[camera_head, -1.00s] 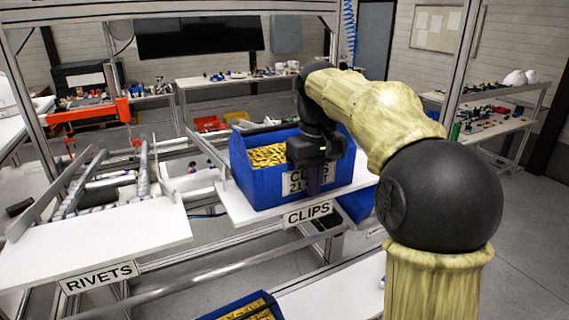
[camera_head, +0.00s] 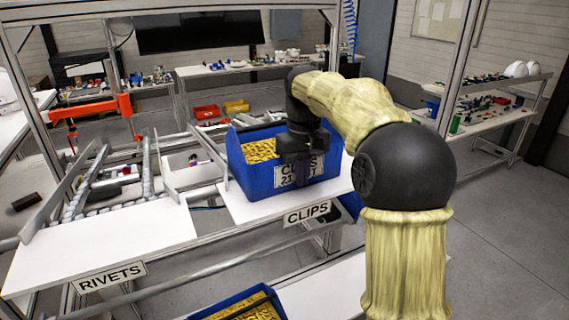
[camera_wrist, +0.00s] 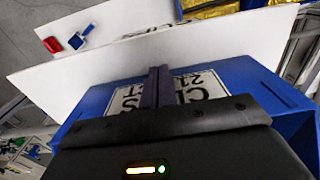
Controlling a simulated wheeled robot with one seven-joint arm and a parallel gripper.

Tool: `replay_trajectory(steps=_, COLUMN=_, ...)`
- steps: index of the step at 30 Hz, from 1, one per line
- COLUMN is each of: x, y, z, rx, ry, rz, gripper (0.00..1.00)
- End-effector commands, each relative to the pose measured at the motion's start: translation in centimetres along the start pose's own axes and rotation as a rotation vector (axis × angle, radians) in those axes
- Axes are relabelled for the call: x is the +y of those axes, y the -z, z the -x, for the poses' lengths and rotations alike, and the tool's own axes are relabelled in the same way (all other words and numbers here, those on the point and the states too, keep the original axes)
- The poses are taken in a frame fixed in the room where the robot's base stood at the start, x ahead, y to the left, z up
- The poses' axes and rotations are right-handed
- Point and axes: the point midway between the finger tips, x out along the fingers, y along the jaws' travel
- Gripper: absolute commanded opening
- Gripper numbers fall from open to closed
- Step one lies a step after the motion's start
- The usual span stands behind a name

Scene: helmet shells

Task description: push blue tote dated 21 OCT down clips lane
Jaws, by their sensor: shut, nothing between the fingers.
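The blue tote (camera_head: 258,178) stands upright on the white shelf of the clips lane, with yellow pieces inside. Its front label (camera_head: 318,168) is partly hidden by my gripper; "CLIPS" and "21" can be read in part. My gripper (camera_head: 297,180) is shut and empty, in front of the tote's labelled face. In the wrist view the shut fingers (camera_wrist: 158,80) lie across the label (camera_wrist: 200,88) on the tote (camera_wrist: 240,75); they look close to or against that face. The CLIPS sign (camera_head: 307,213) is on the shelf's front edge.
The rivets lane (camera_head: 100,240), with its sign (camera_head: 110,277), lies to the left. A second blue tote (camera_head: 240,302) with yellow contents is lower down, at the bottom edge. Metal frame posts stand on both sides. The white shelf (camera_head: 250,208) is bare in front of the tote.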

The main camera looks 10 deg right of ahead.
Motion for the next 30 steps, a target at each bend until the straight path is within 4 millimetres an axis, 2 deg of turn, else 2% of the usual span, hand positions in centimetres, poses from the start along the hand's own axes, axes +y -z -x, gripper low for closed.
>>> replay_trajectory(steps=30, x=0.0, y=4.6, z=0.2, rx=0.0, ry=0.001, rz=0.0, gripper=0.0)
